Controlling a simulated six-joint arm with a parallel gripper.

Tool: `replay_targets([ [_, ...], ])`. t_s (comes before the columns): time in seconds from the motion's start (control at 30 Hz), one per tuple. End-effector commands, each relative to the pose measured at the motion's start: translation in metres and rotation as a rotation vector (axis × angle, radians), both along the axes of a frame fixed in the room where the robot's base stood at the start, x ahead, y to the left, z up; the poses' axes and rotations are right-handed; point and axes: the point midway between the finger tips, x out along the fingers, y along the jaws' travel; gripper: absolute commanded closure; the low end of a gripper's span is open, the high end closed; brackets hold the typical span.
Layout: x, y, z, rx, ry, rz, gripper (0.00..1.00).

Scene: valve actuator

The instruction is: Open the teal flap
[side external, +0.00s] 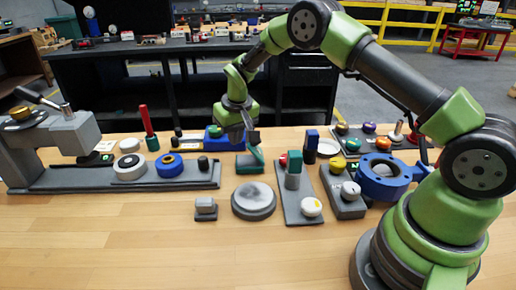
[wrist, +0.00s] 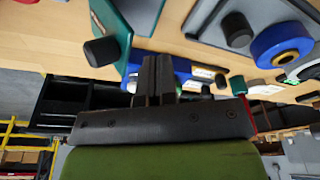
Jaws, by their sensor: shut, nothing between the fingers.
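The teal flap (side external: 256,156) is on a small teal unit at the middle of the wooden table, and it looks tilted up; how far it is open I cannot tell. A teal-edged part with a grey face, likely the same unit (wrist: 122,22), shows at the top of the wrist view, with a black knob (wrist: 102,51) beside it. My gripper (side external: 250,138) points down just above and behind the flap in the side view. In the wrist view my gripper (wrist: 158,68) has its fingers together, with nothing between them. Whether it touches the flap is unclear.
A blue block (side external: 214,138) lies close behind my gripper. A round grey disc (side external: 254,200) and a small grey block (side external: 206,208) stand in front. A grey base with knobs (side external: 292,190) is close on the right. The table's front is clear.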

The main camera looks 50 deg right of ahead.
Motion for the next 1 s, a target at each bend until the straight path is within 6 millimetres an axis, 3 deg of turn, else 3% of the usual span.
replay_targets([
  [1.0, -0.002, -0.001, -0.033, 0.000, 0.001, -0.001, 1.00],
])
